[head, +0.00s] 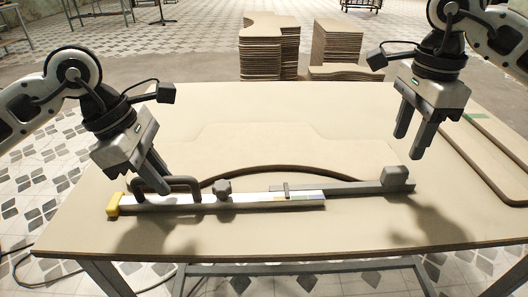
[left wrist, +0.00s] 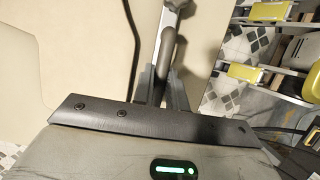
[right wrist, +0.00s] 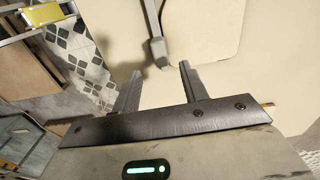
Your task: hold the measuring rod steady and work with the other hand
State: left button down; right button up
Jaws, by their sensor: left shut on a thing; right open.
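The measuring rod (head: 255,200) lies on the table along its front part. It has a pale scale bar, a yellow left end, a dark knob (head: 223,190) and a grey sliding bar ending in a grey block (head: 397,176) at the right. My left gripper (head: 160,188) is shut on the rod's dark handle (head: 184,182), near the yellow end; the handle also shows between the fingers in the left wrist view (left wrist: 167,55). My right gripper (head: 408,146) is open and empty above the table, just above and right of the grey block, which shows beyond its fingers in the right wrist view (right wrist: 159,52).
A curved board (head: 290,145) lies flat on the table (head: 330,233), its dark curved edge behind the rod. More boards (head: 490,150) lie at the right edge. Stacks of cut boards (head: 335,45) stand on the floor behind. The table's front strip is clear.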

pick_arm(q)
jog(key=shift+s+f, duration=0.1)
jog(key=shift+f, duration=0.05)
pick_arm(e)
notch_tip(320, 180, up, 6)
jog(key=shift+r, duration=0.15)
dwell(0.9)
pick_arm(q)
jog(key=c, duration=1.5)
grip_release()
jog(key=shift+a+r+p, duration=0.2)
jog(key=shift+r+p, duration=0.15)
jog(key=shift+r, duration=0.3)
jog(key=shift+p+v, duration=1.9)
jog(key=shift+v, duration=1.55)
pick_arm(e)
jog(key=shift+r, duration=2.2)
